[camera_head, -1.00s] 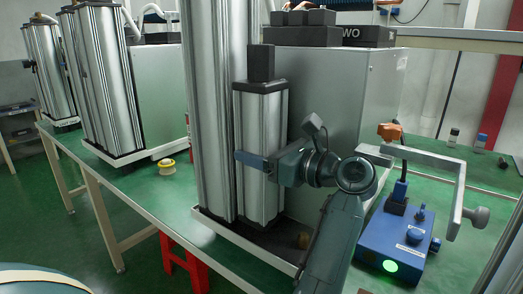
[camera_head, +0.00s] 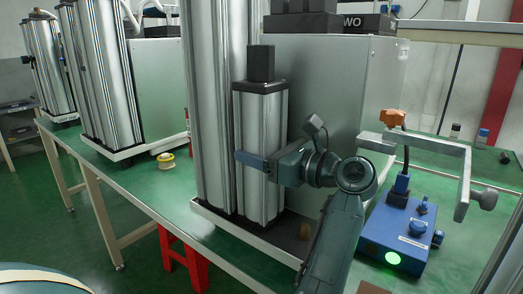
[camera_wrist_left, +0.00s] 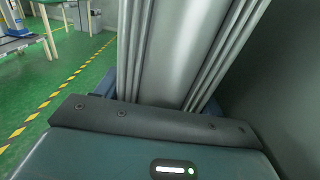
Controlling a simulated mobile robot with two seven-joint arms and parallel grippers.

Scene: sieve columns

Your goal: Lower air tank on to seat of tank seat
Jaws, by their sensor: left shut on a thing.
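The air tank (camera_head: 259,125) is a short ribbed silver column with a black cap and a black block on top. My left gripper (camera_head: 252,162) is shut around its middle and holds it upright beside a taller silver column (camera_head: 210,100). In the left wrist view the tank (camera_wrist_left: 185,50) fills the space between the fingers. The tank seat (camera_head: 285,232) appears to be the dark base at the column's foot, on a white-edged tray. The tank's lower end is at or just above this base; I cannot tell whether they touch. My right gripper is not in view.
A large grey cabinet (camera_head: 330,90) stands close behind the tank. A blue device (camera_head: 395,240) with a green light and a metal bracket (camera_head: 465,170) are to the right. A yellow roll (camera_head: 166,160) lies on the green table at left. A red stool (camera_head: 185,262) is below.

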